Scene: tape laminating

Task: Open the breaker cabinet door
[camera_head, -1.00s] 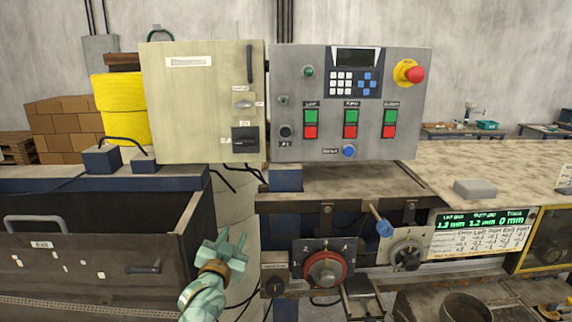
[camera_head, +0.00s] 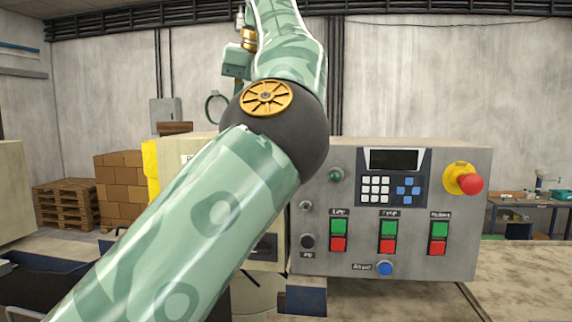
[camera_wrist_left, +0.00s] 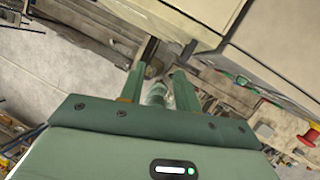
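The beige breaker cabinet (camera_head: 271,226) stands left of the grey control panel in the head view. My left arm crosses in front and hides most of its door, including the black handle, so I cannot tell there whether the door is shut. My left gripper (camera_head: 238,84) is raised above the cabinet top, partly hidden by my arm. In the left wrist view my left gripper (camera_wrist_left: 162,72) has its two fingers apart with nothing held between them. A cabinet edge (camera_wrist_left: 195,20) shows past them, upper right. My right gripper is not in view.
The grey control panel (camera_head: 330,255) has buttons and a red emergency stop (camera_head: 470,184). A yellow object (camera_head: 150,172), stacked boxes (camera_head: 120,190) and pallets (camera_head: 68,203) stand at left. The worktop (camera_head: 420,298) below the panel looks clear.

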